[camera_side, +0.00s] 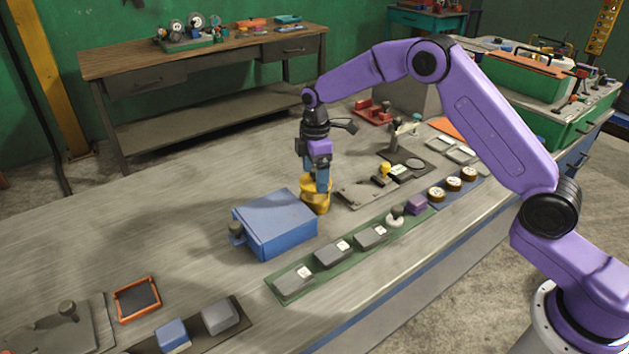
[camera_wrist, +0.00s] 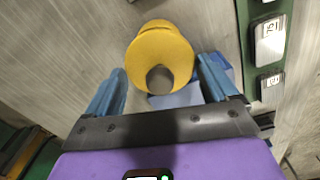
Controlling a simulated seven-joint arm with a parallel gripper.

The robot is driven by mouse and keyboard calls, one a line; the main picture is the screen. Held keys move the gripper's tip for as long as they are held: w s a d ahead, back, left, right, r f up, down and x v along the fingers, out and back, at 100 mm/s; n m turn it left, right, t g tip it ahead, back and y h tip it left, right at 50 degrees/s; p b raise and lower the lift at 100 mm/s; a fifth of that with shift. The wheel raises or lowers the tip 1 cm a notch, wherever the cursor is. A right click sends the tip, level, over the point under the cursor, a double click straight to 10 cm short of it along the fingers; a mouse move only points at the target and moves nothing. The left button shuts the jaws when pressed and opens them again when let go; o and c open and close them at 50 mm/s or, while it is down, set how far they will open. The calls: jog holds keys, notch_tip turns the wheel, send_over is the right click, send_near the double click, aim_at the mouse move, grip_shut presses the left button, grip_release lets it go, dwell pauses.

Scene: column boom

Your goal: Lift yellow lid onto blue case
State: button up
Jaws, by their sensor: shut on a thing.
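The yellow lid (camera_side: 317,203) is round with a dark knob, seen from above in the wrist view (camera_wrist: 160,42). It is just right of the far end of the blue case (camera_side: 275,224) in the side view. My gripper (camera_side: 321,187) points down and is shut on the lid, its blue fingers on either side in the wrist view (camera_wrist: 162,88). I cannot tell whether the lid touches the bench. The blue case is a closed-looking box on the bench, with a small knob at its left side. Part of a blue surface shows below the lid in the wrist view.
A green strip (camera_side: 325,262) with several grey blocks lies in front of the case. A grey plate with a yellow-topped part (camera_side: 384,173) is right of my gripper. An orange-rimmed tray (camera_side: 137,299) lies at front left.

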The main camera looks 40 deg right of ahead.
jog(key=s+d+r, duration=0.2)
jog(key=s+r, duration=0.7)
jog(key=s, duration=0.4)
jog(key=s+a+r, duration=0.2)
jog(key=a+r, duration=0.1)
jog(key=a, duration=0.7)
jog(key=w+a+f, duration=0.1)
jog(key=w+f, duration=0.2)
jog(key=w, duration=0.1)
jog(key=w+a+f, duration=0.2)
jog(key=w, duration=0.2)
jog(key=w+a+f, duration=0.1)
jog(key=w+f, duration=0.2)
jog(key=w, duration=0.1)
jog(key=shift+a+f, duration=0.2)
jog(key=shift+f, duration=0.15)
jog(key=shift+w+a+f, duration=0.25)
jog(key=shift+w+f, duration=0.4)
jog(key=shift+f, duration=1.55)
jog(key=shift+f, duration=0.1)
